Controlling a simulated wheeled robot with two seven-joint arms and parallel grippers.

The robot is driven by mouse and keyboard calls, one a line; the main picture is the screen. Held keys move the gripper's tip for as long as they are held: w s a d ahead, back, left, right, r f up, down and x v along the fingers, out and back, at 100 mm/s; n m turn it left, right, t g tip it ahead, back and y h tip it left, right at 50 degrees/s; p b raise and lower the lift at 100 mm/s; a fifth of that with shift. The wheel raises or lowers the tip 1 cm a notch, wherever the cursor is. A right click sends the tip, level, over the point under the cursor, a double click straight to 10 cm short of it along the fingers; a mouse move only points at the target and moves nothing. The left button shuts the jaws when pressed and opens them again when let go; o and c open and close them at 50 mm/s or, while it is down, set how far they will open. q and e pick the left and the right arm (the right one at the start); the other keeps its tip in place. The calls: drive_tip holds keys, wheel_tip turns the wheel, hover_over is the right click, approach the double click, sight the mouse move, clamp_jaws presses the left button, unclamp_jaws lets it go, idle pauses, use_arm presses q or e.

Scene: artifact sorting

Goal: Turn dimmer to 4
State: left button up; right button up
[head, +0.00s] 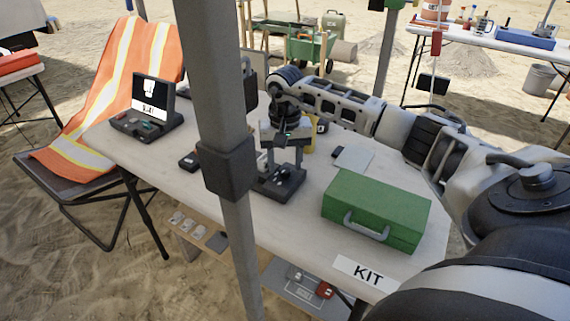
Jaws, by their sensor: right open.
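A dark device with a round black knob (283,172) on its base, probably the dimmer, stands on the white table (320,240) just right of the grey pole. Any scale marks on it are too small to read. My right arm reaches in from the right, and my right gripper (287,145) points down above the device. It is open, with nothing visible between its fingers. I cannot tell whether the fingers touch the device. My left gripper is not in view.
A grey pole (222,110) stands in front of the table. A dark box with a screen (148,105) stands at the left, near a chair with an orange vest (105,90).

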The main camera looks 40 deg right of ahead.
drive_tip(key=shift+f, duration=0.6)
drive_tip(key=c, duration=1)
